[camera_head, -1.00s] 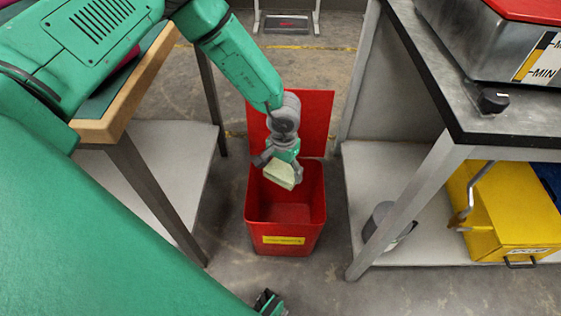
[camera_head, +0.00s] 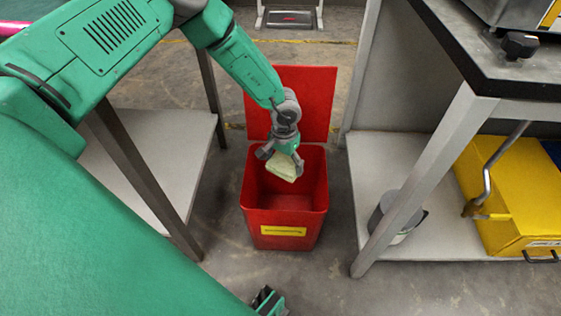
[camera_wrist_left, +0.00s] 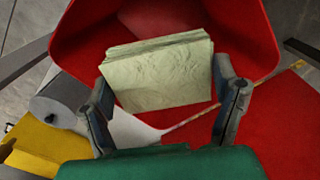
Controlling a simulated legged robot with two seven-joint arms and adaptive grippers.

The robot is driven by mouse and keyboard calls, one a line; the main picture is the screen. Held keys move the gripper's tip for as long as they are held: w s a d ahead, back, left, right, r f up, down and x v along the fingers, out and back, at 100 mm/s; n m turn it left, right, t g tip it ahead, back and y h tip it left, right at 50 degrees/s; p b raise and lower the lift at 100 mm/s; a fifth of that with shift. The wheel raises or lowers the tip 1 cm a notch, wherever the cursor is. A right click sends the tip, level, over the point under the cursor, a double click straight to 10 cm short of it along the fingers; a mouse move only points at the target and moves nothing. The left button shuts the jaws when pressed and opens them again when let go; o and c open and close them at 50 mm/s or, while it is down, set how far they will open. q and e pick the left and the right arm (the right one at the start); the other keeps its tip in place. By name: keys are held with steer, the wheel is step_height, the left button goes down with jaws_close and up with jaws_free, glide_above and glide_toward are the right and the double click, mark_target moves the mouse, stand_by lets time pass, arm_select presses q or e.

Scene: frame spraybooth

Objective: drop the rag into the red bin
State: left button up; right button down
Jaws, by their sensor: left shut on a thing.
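The rag (camera_head: 283,168) is a pale yellow-green folded pad. My left gripper (camera_head: 281,160) is shut on it, with one finger on each side of it. In the left wrist view the rag (camera_wrist_left: 165,75) sits between the two fingers (camera_wrist_left: 165,100). The red bin (camera_head: 284,217) stands on the floor with its lid (camera_head: 312,95) tipped up at the back. The rag is over the bin's opening, at about rim level in the head view; its exact height is hard to tell. A small dark part at the bottom edge may be my right gripper (camera_head: 268,301).
A bench with a low shelf (camera_head: 165,150) stands to the left of the bin. Another bench with a shelf (camera_head: 370,165) stands to the right, holding a grey round can (camera_head: 397,222) and a yellow box (camera_head: 510,190). Bare floor lies in front of the bin.

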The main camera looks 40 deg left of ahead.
arm_select(q)
steer(key=shift+f, duration=0.25)
steer(key=shift+a, duration=0.3)
steer(key=o, duration=1)
steer(key=shift+a+f, duration=0.15)
steer(key=shift+a, duration=0.1)
steer(key=shift+d+r, duration=0.2)
steer(key=shift+d, duration=0.1)
steer(key=shift+r, duration=0.35)
steer(key=r, duration=1.1)
steer(key=shift+a, duration=0.2)
arm_select(e)
steer(key=shift+a, duration=0.15)
arm_select(q)
steer(key=shift+a+f, duration=0.15)
arm_select(e)
steer(key=shift+a, duration=0.1)
